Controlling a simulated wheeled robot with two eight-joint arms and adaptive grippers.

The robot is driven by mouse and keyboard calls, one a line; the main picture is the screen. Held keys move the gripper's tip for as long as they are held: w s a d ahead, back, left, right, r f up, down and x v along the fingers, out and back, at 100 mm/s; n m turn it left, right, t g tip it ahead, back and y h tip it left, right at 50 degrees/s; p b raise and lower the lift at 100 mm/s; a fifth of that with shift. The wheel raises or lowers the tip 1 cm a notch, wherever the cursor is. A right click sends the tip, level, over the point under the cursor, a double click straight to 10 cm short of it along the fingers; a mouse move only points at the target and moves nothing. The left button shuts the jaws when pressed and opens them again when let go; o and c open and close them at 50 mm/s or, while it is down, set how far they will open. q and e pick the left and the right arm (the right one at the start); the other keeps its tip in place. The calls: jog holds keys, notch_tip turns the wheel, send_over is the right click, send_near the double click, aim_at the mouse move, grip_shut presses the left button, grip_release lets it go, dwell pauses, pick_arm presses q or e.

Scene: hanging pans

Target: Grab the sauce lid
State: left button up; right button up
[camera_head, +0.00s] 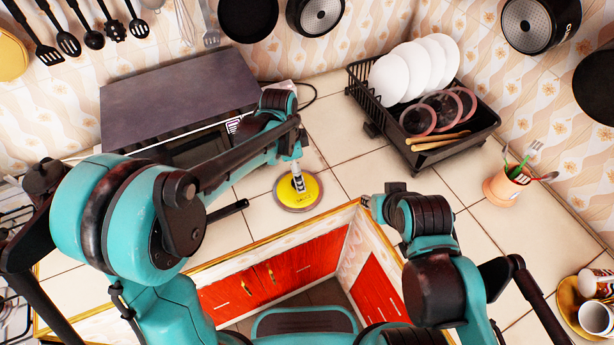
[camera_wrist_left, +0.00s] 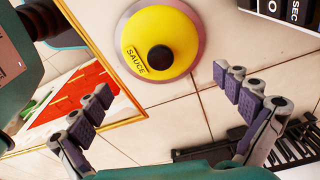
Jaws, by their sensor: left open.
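The sauce lid (camera_head: 309,195) is a round yellow lid with a pale rim, lying on the tiled counter in front of the microwave. In the left wrist view the lid (camera_wrist_left: 160,26) shows a black knob in its middle and the label "SAUCE". My left gripper (camera_head: 298,178) is above the lid in the head view and hides part of it. Its fingers (camera_wrist_left: 162,86) are spread wide in the left wrist view, with nothing between them, and the lid appears beyond them. My right gripper (camera_head: 374,203) is near the counter's edge, with its fingers mostly hidden.
A microwave (camera_head: 175,92) stands behind the lid. A black dish rack (camera_head: 474,128) with white plates (camera_head: 388,78) and glass lids is to the right. A utensil cup (camera_head: 503,188) and mugs (camera_head: 597,318) stand farther right. Pans and utensils hang on the walls. The counter around the lid is mostly clear.

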pick_arm(q)
notch_tip(320, 180, down, 2)
jog(key=shift+s+f+b, duration=0.1)
jog(key=shift+b, duration=0.2)
jog(key=f+b, duration=0.1)
jog(key=f, duration=0.1)
jog(key=f+b, duration=0.1)
jog(key=f, duration=0.1)
jog(key=shift+w+d+f, duration=0.15)
jog(key=shift+w+f, duration=0.05)
jog(key=shift+f, duration=0.2)
jog(key=shift+r, duration=0.1)
jog(key=c, duration=1.5)
jog(key=shift+s, duration=0.1)
jog(key=c, duration=0.4)
jog(key=shift+s, duration=0.1)
